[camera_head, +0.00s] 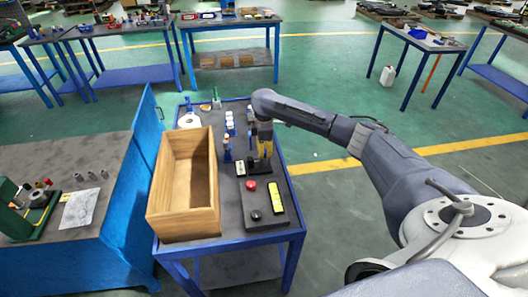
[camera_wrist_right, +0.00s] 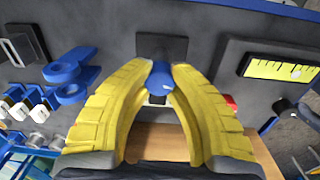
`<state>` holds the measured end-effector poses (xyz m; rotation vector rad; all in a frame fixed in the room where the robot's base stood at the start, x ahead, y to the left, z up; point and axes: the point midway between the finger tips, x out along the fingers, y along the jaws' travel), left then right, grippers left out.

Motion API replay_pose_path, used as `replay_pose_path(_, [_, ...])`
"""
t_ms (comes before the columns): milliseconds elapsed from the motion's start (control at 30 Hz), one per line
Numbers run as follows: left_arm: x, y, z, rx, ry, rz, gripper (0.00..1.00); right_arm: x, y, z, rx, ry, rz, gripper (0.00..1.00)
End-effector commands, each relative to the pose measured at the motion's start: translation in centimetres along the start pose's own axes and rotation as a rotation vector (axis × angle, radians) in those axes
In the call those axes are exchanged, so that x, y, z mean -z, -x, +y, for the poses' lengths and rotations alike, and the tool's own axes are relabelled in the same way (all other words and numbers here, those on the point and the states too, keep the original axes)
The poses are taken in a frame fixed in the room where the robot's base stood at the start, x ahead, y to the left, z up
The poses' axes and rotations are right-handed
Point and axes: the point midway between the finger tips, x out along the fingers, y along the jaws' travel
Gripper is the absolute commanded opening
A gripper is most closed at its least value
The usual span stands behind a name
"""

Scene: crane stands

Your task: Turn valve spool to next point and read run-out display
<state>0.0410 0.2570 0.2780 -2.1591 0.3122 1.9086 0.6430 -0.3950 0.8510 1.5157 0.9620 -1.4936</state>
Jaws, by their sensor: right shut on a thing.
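My right gripper (camera_head: 263,160) reaches down over the dark fixture plate on the blue bench. In the right wrist view its yellow fingers (camera_wrist_right: 160,85) are closed around a blue cylinder (camera_wrist_right: 160,78), which appears to be the valve spool. The spool stands in front of a dark square block (camera_wrist_right: 162,46); its lower part is hidden. A yellow display panel (camera_head: 276,197) lies on the plate and appears in the right wrist view (camera_wrist_right: 280,68) with small marks that I cannot read. My left gripper is not in view.
A red button (camera_head: 251,185) and a black knob (camera_head: 256,215) sit on the plate. An open wooden box (camera_head: 213,195) stands left of it. Small white parts (camera_head: 230,123) and a blue holder (camera_head: 227,150) stand nearby. A blue cabinet wall (camera_head: 145,130) borders the left.

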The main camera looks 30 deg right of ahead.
Motion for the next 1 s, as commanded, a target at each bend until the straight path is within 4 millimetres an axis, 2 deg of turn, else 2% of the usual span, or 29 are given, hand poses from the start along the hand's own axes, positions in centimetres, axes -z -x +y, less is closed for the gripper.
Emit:
replay_pose_path(300, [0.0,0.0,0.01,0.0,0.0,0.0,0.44,-0.01,-0.02,-0.03,0.001,0.163,0.003,0.0])
replay_pose_path(667, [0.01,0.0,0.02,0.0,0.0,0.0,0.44,0.01,-0.03,-0.05,0.001,0.184,0.004,0.0])
replay_pose_path(700, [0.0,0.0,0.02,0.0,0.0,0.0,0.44,0.02,-0.03,-0.04,0.001,0.184,0.004,0.23])
replay_pose_path(933, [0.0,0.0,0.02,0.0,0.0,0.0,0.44,0.02,-0.02,-0.03,0.001,0.184,0.004,0.5])
replay_pose_path(1000, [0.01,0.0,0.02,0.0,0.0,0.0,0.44,0.02,-0.01,-0.03,0.001,0.183,0.004,0.52])
